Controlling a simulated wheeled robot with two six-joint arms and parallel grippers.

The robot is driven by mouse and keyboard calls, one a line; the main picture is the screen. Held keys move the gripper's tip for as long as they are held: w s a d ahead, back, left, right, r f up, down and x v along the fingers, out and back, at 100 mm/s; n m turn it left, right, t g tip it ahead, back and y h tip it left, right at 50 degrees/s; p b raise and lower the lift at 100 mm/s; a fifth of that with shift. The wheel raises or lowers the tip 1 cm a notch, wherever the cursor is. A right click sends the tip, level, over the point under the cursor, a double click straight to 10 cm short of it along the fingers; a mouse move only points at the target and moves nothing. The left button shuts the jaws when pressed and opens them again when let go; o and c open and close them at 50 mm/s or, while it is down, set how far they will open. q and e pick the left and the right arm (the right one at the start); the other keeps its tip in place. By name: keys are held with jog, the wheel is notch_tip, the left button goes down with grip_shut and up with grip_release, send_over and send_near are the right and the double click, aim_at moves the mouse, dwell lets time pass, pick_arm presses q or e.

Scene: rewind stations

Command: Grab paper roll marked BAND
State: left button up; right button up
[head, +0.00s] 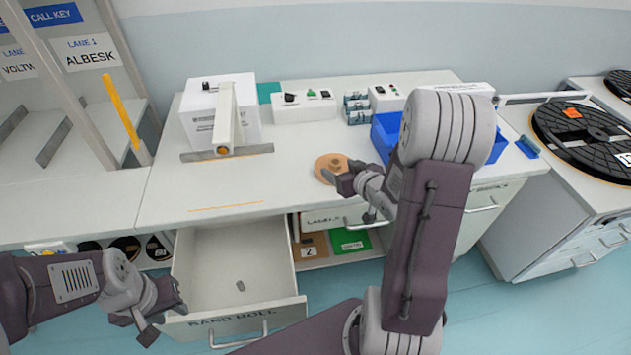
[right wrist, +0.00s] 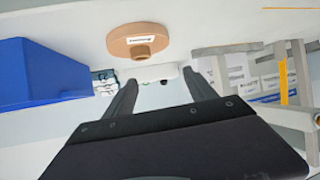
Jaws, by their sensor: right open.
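A tan paper roll (head: 330,165) with a raised hub lies flat on the white counter; it also shows in the right wrist view (right wrist: 138,40). Its small white label is too small to read. My right gripper (head: 347,182) is open and empty, close to the roll's near right side in the head view. In the right wrist view the roll appears beyond the open fingers (right wrist: 160,88), apart from them. My left gripper (head: 165,312) looks open and empty by the left front corner of an open drawer (head: 285,311) lettered "BAND ROLL".
A small grey piece lies in the drawer. A white boxy machine with an arm (head: 193,128) stands left of the roll. A blue bin (head: 384,130) stands right of it, partly behind my right arm. Small devices (head: 305,105) line the back. Counter between machine and roll is clear.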

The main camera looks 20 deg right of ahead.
aim_at(334, 161)
jog(key=shift+m, duration=0.4)
jog(key=d, duration=0.1)
jog(key=d+f, duration=0.2)
jog(key=shift+s+d, duration=0.3)
jog(key=shift+d+f, duration=0.15)
jog(key=shift+d, duration=0.25)
jog(key=w, duration=0.1)
jog(key=w+a+f, duration=0.1)
jog(key=shift+w+a+b, duration=0.1)
jog(key=shift+w+b, duration=0.25)
jog(key=shift+w, duration=0.05)
jog(key=shift+w+d+f, duration=0.25)
jog(key=shift+w+f, duration=0.05)
jog(key=shift+w, duration=0.1)
jog(key=x, duration=0.5)
jog(key=shift+w, duration=0.1)
jog(key=shift+r, duration=0.1)
jog(key=shift+c, duration=0.7)
pick_arm(q)
jog(key=shift+d+f, duration=0.6)
jog(key=shift+d, duration=0.1)
pick_arm(e)
grip_shut()
